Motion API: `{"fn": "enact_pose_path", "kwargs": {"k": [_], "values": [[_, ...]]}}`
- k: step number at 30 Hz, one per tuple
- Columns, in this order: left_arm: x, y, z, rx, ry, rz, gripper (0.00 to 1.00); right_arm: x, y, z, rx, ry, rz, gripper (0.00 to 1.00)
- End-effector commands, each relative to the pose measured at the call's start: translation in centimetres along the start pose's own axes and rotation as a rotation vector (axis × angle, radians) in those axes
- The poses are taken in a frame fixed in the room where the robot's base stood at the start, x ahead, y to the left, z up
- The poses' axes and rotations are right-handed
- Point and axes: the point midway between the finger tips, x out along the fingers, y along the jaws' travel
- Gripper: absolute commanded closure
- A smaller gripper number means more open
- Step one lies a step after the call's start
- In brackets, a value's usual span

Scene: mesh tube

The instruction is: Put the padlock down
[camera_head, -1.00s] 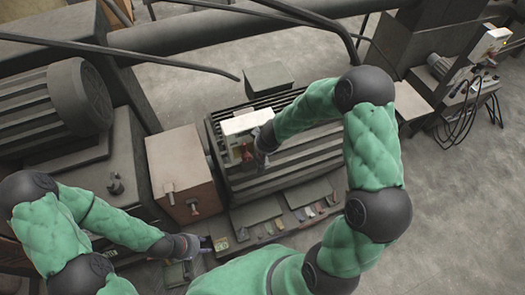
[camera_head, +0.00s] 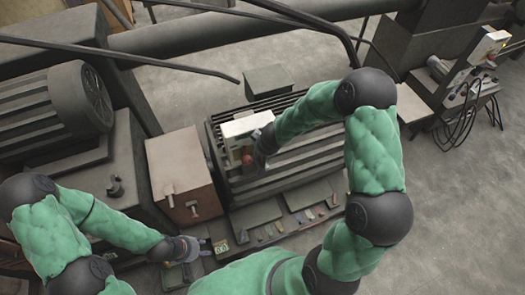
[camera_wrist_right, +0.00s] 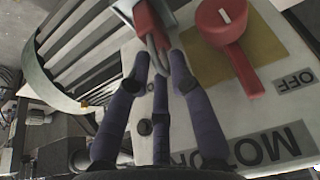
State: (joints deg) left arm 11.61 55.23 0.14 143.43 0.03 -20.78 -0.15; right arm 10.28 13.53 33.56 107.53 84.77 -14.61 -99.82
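The padlock (camera_wrist_right: 149,20) shows at the top of the right wrist view, with a red body and a grey metal shackle pointing toward my right gripper (camera_wrist_right: 160,62). The gripper's dark fingertips are around the shackle; I cannot tell whether they press on it. In the head view my right gripper (camera_head: 262,148) is at the white switch box (camera_head: 238,126) on the ribbed motor housing. A red rotary handle (camera_wrist_right: 228,35) on a yellow plate is right of the padlock, near the OFF label. My left gripper (camera_head: 204,245) looks open and empty near the front ledge.
A brown box (camera_head: 181,168) with a handle stands left of the ribbed housing (camera_head: 285,165). Several small coloured items (camera_head: 300,215) lie along the front ledge. A large motor (camera_head: 80,97) is at left. Open floor (camera_head: 450,210) is at right.

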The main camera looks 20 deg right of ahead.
Motion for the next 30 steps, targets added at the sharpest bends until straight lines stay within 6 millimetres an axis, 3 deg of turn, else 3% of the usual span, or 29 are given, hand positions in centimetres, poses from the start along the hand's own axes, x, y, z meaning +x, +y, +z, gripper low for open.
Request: {"fn": "enact_pose_path", "kwargs": {"k": [9, 18, 23, 26, 30], "values": [[-3.3, 1.2, 0.1, 0.000, 0.000, 0.000, 0.60, -6.8, 0.0, -0.3, 0.001, 0.002, 0.000, 0.78], [-5.2, 1.8, 0.2, 0.000, 0.000, 0.000, 0.60, -10.7, 0.0, -0.2, 0.001, 0.002, 0.000, 0.78], [-5.4, 1.9, 0.2, 0.000, 0.000, 0.000, 0.60, -11.0, -0.1, 0.2, 0.001, -0.006, -0.001, 0.78], [-5.4, 1.9, 0.2, 0.000, 0.000, 0.000, 0.60, -10.1, -0.5, 1.3, 0.006, -0.026, -0.002, 0.78], [-5.3, 1.9, 0.2, 0.000, 0.000, 0.000, 0.60, -7.6, -1.6, 4.2, 0.021, -0.076, -0.011, 0.78]]}}
